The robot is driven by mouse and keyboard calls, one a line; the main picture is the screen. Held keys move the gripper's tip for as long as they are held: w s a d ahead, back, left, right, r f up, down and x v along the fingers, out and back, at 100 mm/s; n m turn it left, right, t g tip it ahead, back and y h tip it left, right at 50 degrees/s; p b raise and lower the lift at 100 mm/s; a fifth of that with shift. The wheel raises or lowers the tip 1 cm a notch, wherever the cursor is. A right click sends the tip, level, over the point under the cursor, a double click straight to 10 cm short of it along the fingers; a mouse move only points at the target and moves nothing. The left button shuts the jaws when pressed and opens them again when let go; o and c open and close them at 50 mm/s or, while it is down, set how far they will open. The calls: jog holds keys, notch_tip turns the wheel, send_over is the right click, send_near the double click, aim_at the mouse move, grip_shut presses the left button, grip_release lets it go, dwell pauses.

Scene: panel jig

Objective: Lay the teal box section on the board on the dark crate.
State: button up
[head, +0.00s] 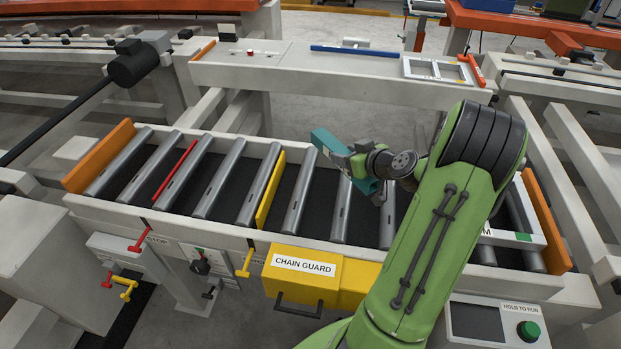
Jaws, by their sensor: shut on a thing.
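The teal box section (329,144) is a long bar held at a slant above the roller conveyor, its far end up and left and its near end by the rollers. My gripper (355,160) is shut on it around its middle, and the wrist hides part of the bar. My green arm comes in from the lower right. I cannot make out a dark crate with a board on it in this view.
The conveyor has grey rollers (231,184), a red bar (174,175), a yellow plate (270,190) and orange end plates (100,156). A yellow chain guard (305,275) juts out in front. Behind, a pale beam (290,75) carries a blue strip and a white frame (437,69).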

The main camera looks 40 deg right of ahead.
notch_tip(320, 180, down, 9)
jog(key=shift+a+r+b, duration=0.1)
jog(key=shift+a+b, duration=0.05)
jog(key=shift+b, duration=0.8)
jog(key=shift+f+b, duration=0.2)
jog(key=shift+b, duration=0.1)
jog(key=o, duration=1.3)
jog(key=shift+s, duration=0.1)
jog(key=shift+c, duration=0.2)
